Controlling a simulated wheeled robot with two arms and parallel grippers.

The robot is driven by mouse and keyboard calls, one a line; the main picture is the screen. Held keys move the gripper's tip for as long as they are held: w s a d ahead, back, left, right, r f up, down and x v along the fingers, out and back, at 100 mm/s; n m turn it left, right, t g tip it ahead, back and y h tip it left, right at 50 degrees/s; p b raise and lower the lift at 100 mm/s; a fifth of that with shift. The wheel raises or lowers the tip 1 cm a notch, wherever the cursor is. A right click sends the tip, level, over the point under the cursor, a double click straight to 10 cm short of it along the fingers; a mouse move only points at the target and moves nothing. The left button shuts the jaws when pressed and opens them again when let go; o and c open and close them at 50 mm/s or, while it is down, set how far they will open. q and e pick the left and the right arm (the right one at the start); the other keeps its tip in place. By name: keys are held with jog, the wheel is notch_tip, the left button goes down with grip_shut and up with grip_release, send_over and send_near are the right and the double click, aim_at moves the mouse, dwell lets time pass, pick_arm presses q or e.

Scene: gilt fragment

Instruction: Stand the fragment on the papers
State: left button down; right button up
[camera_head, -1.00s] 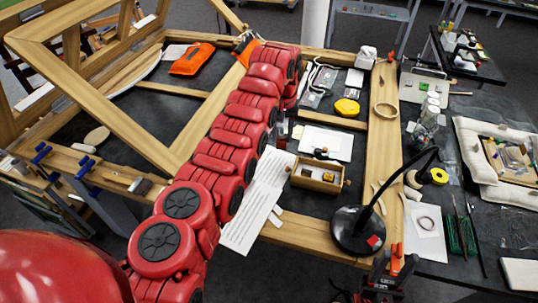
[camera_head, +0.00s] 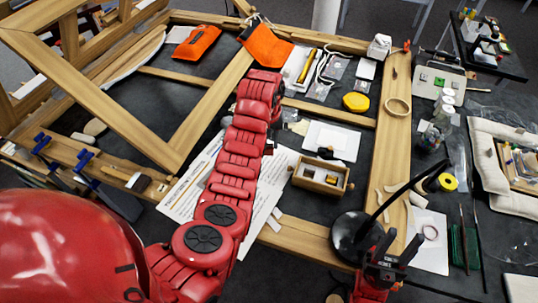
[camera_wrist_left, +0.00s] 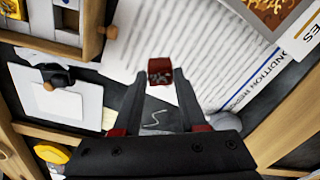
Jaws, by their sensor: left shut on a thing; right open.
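My left gripper (camera_wrist_left: 161,78) is shut on a small dark-red fragment with a rough dark face (camera_wrist_left: 160,71), held between the fingertips in the left wrist view. In the head view my red arm largely hides this gripper (camera_head: 270,140), near the upper edge of the papers. The papers are printed white sheets (camera_head: 274,185) on the dark table, partly covered by my arm; they also show in the left wrist view (camera_wrist_left: 215,45), beyond the fragment. I cannot tell its exact height above them. My right gripper (camera_head: 392,250) is open and empty near the lamp.
A small wooden box (camera_head: 333,186) stands right of the papers, with a white card (camera_head: 343,137) behind it. A black lamp (camera_head: 352,238) is at the front right. A large wooden frame (camera_head: 205,110) leans at the left. An orange pouch (camera_head: 266,47) lies behind.

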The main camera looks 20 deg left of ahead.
aim_at(268, 152)
pick_arm(q)
jog(key=shift+f+p, duration=0.35)
jog(key=shift+p, duration=0.05)
notch_tip(268, 152, down, 3)
jog(key=shift+s+f+p, duration=0.1)
jog(key=shift+f+p, duration=0.05)
jog(key=shift+p, duration=0.7)
jog(key=shift+f, duration=0.35)
jog(key=shift+f, duration=0.1)
jog(key=shift+f, duration=0.15)
jog(key=shift+c, duration=2.3)
grip_release()
